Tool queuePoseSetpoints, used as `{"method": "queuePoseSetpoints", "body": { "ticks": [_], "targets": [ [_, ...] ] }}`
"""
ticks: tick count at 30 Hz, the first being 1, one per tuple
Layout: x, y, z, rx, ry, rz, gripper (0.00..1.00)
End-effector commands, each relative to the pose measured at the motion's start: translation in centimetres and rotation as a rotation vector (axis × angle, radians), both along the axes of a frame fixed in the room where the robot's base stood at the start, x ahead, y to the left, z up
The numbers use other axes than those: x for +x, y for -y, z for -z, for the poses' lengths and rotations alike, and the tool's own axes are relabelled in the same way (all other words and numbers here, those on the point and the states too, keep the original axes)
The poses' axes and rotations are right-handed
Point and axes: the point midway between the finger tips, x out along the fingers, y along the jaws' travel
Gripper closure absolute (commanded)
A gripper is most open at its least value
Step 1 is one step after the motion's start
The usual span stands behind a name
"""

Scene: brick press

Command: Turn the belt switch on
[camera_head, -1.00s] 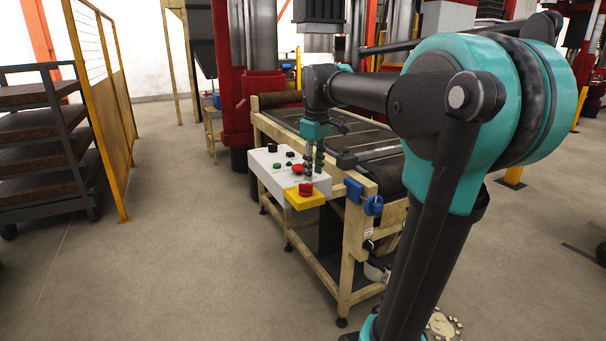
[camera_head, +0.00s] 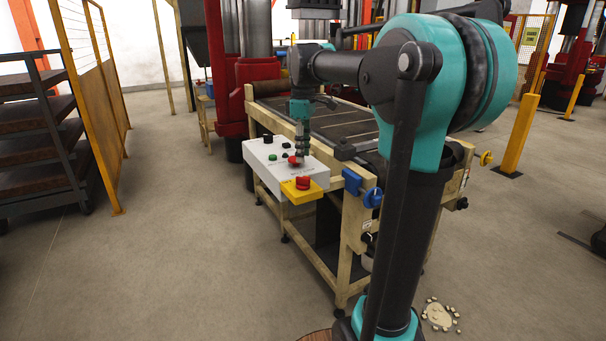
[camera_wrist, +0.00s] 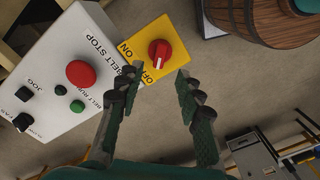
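The belt switch is a red rotary knob (camera_head: 302,182) on a yellow plate (camera_head: 288,192) at the near corner of the white control panel (camera_head: 262,158). In the wrist view, the red knob (camera_wrist: 160,52) sits between the ON and OFF labels on the yellow plate (camera_wrist: 178,62), and its white mark points toward OFF. My gripper (camera_head: 301,150) points down over the panel, behind the switch in the head view. In the wrist view, my gripper (camera_wrist: 158,82) is open and empty. Its fingertips flank the line to the knob but appear apart from it.
A large red button (camera_wrist: 81,74) marked BELT STOP, a green button (camera_wrist: 77,106) and black knobs (camera_wrist: 24,122) share the panel. A wooden barrel (camera_wrist: 262,22) shows at the wrist view's upper right. The conveyor (camera_head: 345,125) lies behind the panel. Floor left of it is clear.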

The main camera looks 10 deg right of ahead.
Motion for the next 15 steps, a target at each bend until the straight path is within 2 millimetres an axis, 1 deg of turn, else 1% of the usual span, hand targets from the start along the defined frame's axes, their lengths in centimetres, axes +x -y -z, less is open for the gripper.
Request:
{"method": "queuePoseSetpoints", "body": {
  "ticks": [1, 6, 9, 12, 15],
  "targets": [
    [0.0, 0.0, 1.1, 0.000, 0.000, 0.000, 0.64],
    [0.0, 0.0, 4.2, 0.000, 0.000, 0.000, 0.64],
    [0.0, 0.0, 5.7, 0.000, 0.000, 0.001, 0.64],
    [0.0, 0.0, 6.8, 0.000, 0.000, 0.001, 0.64],
    [0.0, 0.0, 7.4, 0.000, 0.000, 0.001, 0.64]
  ]
}}
